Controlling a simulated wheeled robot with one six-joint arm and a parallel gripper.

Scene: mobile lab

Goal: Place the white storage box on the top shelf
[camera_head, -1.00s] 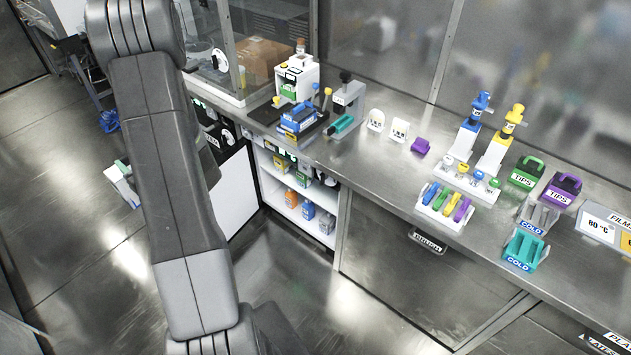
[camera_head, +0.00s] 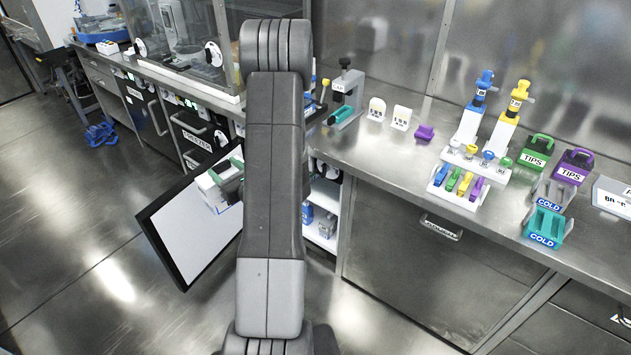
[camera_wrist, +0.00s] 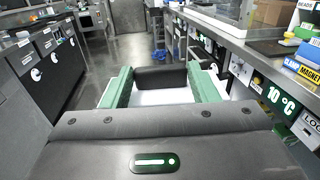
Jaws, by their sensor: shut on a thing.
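The white storage box (camera_head: 205,192) is held off the floor, in front of the cabinet's open door. My gripper (camera_head: 230,177) is shut on it with its green fingers, partly hidden by my arm. In the wrist view, the fingers of my gripper (camera_wrist: 160,85) stand apart with a white surface of the box (camera_wrist: 160,98) and a dark part between them. The open cabinet with white shelves (camera_head: 324,192) is under the bench. My arm covers most of it, and its top shelf shows only in part at the right of my arm.
The open door (camera_head: 190,235), white inside with a black edge, sticks out left of the cabinet. The steel bench (camera_head: 380,150) above carries pipettes, racks and tip boxes. Bottles stand on the lower shelf (camera_head: 325,225). The floor at left is clear, apart from a blue object (camera_head: 100,132).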

